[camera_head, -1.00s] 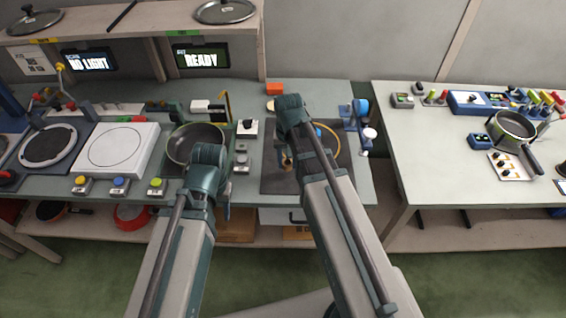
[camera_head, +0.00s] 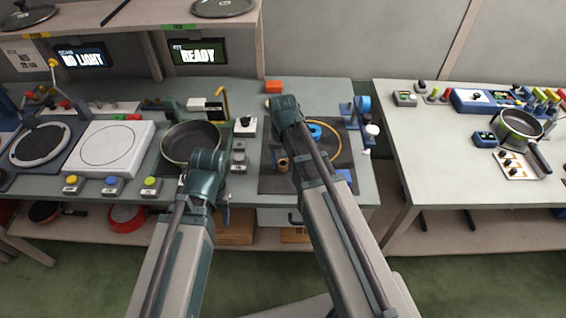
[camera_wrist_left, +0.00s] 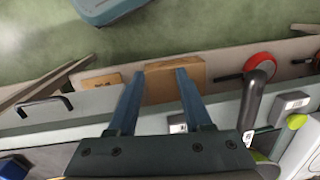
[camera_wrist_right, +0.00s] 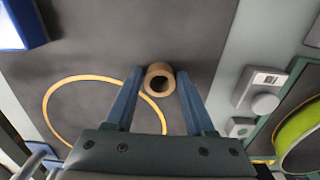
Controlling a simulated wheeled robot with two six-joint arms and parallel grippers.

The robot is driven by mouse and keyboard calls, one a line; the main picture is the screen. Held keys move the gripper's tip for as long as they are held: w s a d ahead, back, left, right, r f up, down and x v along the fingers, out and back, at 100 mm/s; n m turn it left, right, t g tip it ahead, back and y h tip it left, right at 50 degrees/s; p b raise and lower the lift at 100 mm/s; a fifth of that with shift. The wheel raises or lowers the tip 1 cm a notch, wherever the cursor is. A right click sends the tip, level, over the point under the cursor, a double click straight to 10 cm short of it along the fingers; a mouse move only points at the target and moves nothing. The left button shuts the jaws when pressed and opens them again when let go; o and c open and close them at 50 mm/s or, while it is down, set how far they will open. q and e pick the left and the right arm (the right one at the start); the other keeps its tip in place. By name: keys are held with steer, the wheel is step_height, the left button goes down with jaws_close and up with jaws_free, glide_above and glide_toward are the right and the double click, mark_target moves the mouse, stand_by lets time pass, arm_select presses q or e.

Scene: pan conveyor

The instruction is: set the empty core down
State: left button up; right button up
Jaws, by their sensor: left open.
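The empty core (camera_wrist_right: 159,84), a short tan cardboard tube, sits between the fingertips of my right gripper (camera_wrist_right: 160,72) in the right wrist view. Both fingers press close along its sides with no clear gap. It also shows in the head view (camera_head: 282,164), left of my right forearm, over the dark mat (camera_head: 275,184). Its open end faces the wrist camera. I cannot tell whether its base touches the mat. My left gripper (camera_wrist_left: 158,72) is open and empty, in front of the table edge; the head view mostly hides its fingers.
A yellow loop (camera_wrist_right: 76,80) lies on the mat beside the core. A blue roll (camera_head: 315,131) and a blue block (camera_head: 347,177) are right of my forearm. A pan (camera_head: 190,141) and a knob box (camera_head: 245,126) stand to the left. The mat's front-left part is clear.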

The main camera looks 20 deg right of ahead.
steer(key=shift+o, duration=0.8)
step_height(320, 180, up, 12)
steer(key=p, duration=1.3)
steer(key=s+a+n+h, duration=0.1)
steer(key=s+a+n, duration=0.6)
steer(key=s+a, duration=0.3)
steer(key=s, duration=0.4)
steer(key=shift+s+a+r+b, duration=0.15)
steer(key=shift+a+r+b, duration=0.1)
steer(key=shift+b, duration=0.1)
